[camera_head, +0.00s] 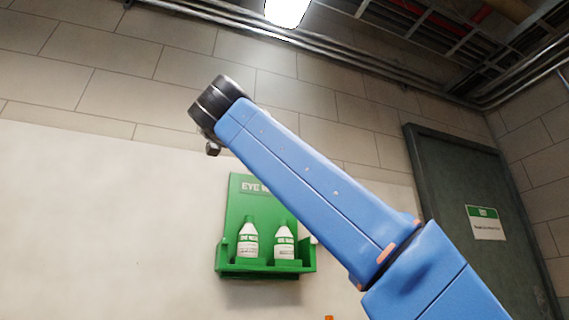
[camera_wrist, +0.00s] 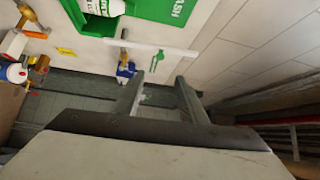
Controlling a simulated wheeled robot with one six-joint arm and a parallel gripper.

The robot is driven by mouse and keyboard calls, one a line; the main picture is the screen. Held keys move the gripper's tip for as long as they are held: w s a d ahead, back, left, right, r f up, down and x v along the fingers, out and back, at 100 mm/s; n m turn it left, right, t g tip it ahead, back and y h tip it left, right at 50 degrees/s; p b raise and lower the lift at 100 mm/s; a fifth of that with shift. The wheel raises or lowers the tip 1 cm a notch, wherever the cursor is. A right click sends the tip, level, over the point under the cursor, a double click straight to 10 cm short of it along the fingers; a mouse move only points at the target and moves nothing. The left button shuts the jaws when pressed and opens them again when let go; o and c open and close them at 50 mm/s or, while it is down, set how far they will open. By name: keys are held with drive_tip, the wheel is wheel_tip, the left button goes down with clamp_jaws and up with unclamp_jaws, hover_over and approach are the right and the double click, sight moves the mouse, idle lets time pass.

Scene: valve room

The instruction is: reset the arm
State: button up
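My arm (camera_head: 310,185) is blue and crosses the head view from the lower right up to a black end joint (camera_head: 215,103) at the upper left. It is raised in front of the wall. My gripper (camera_wrist: 158,88) shows in the wrist view with its two grey fingers apart and no object seen between them. I cannot make the fingers out in the head view.
A green eye wash station (camera_head: 265,268) with two white bottles hangs on the wall; it also shows in the wrist view (camera_wrist: 155,10). A dark door (camera_head: 475,215) stands at the right. Brass fittings (camera_wrist: 14,42) and a blue-handled fitting (camera_wrist: 125,70) show in the wrist view.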

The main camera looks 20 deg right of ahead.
drive_tip(key=shift+s+a, duration=0.2)
idle(0.6)
